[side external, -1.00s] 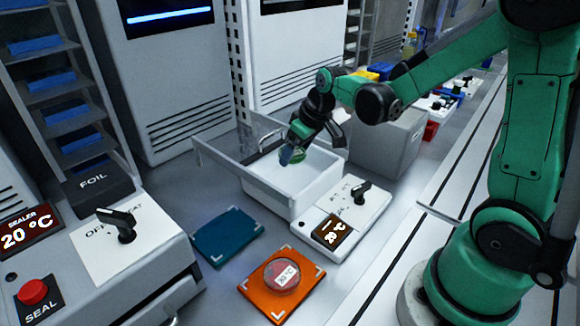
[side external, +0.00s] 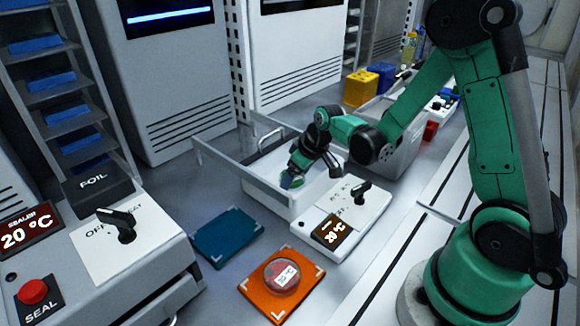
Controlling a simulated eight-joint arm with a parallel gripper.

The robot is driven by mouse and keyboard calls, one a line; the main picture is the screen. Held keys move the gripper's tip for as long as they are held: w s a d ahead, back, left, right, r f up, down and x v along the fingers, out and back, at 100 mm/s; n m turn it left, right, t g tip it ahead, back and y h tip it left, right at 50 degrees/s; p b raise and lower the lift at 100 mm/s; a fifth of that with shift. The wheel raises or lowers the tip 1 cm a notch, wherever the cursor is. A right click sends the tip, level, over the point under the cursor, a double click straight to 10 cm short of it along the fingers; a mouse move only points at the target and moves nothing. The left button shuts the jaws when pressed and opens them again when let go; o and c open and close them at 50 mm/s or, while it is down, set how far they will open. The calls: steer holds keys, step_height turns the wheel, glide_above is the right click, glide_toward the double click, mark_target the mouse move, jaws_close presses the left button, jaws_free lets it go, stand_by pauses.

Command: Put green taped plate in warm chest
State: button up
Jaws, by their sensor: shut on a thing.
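My gripper (side external: 292,180) is down inside the open white chest (side external: 270,200), near its front wall. It is shut on the green taped plate (side external: 297,183), of which only a small green edge shows; the fingers hide the rest. I cannot tell whether the plate touches the chest floor. The chest's clear lid stands raised at its left and back. A dial and a small lit display (side external: 333,233) sit on the panel in front of the chest, the display too small to read surely.
A red-labelled plate (side external: 282,276) lies on an orange mat (side external: 306,287). An empty blue mat (side external: 227,238) lies beside it. The sealer (side external: 130,245) stands at left. A grey bin (side external: 405,150) and yellow and blue boxes (side external: 361,87) stand behind my arm.

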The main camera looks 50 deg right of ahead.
steer(key=o, duration=1.1)
steer(key=shift+o, duration=0.2)
steer(key=v, duration=1.2)
steer(key=s+a+r+t, duration=0.1)
steer(key=s+a, duration=0.3)
steer(key=a, duration=0.4)
steer(key=shift+s+r+m+t, duration=0.3)
steer(key=shift+r+m+t, duration=0.1)
steer(key=shift+t, duration=0.4)
